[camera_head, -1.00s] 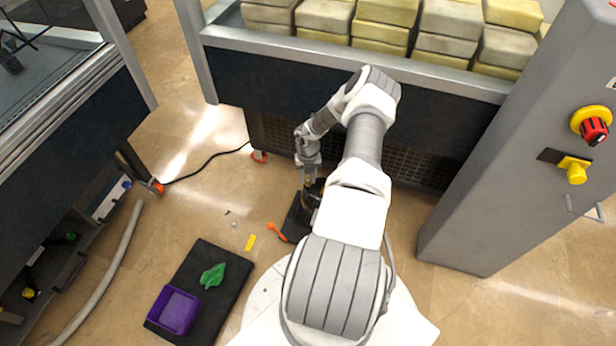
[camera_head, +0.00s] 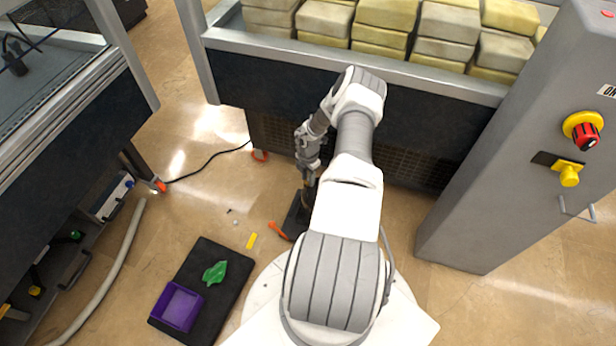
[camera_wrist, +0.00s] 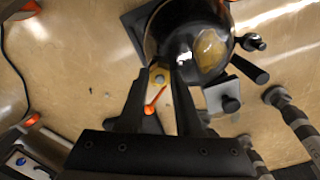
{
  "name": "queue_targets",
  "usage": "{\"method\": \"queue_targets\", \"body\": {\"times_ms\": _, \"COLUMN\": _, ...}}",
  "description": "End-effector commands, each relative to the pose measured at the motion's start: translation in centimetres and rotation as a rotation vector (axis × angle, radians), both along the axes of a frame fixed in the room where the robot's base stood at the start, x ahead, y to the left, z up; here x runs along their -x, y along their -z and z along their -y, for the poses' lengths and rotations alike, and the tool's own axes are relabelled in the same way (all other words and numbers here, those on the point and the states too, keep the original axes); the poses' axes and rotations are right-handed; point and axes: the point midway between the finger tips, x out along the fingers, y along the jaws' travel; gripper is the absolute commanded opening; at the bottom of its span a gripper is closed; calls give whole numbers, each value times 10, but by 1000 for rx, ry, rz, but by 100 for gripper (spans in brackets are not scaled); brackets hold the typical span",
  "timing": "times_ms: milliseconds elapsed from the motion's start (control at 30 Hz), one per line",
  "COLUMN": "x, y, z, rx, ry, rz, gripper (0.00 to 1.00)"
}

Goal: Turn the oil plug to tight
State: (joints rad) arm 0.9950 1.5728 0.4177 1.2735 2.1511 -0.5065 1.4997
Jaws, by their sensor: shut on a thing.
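The vacuum pump (camera_wrist: 165,28) is a dark, glossy rounded body with an amber round window (camera_wrist: 210,48). It fills the upper middle of the wrist view. In the head view only part of its dark base (camera_head: 296,218) shows on the floor, the rest hidden by my arm. My gripper (camera_wrist: 168,72) has its two black fingers against the near side of the pump, and it also shows in the head view (camera_head: 309,182). The fingers are shut on the oil plug (camera_wrist: 159,78), a small piece mostly hidden at the fingertips. Its turn position cannot be read.
An orange tool (camera_head: 278,230) and a yellow strip (camera_head: 251,241) lie left of the pump. A black mat (camera_head: 226,262) holds a purple tray (camera_head: 178,306) and a green piece (camera_head: 214,273). A grey cabinet (camera_head: 480,180) stands right, a dark-sided bench (camera_head: 420,125) behind.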

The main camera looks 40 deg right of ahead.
Motion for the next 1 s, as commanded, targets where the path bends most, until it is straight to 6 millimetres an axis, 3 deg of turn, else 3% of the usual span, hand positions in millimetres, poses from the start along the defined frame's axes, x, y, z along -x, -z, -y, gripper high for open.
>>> {"method": "queue_targets", "body": {"times_ms": 433, "x": 0, "y": 0, "z": 1, "rx": 2, "ry": 269, "rz": 1, "gripper": 0}}
{"method": "queue_targets", "body": {"times_ms": 1000, "x": 0, "y": 0, "z": 1, "rx": 1, "ry": 328, "rz": 1, "gripper": 0}}
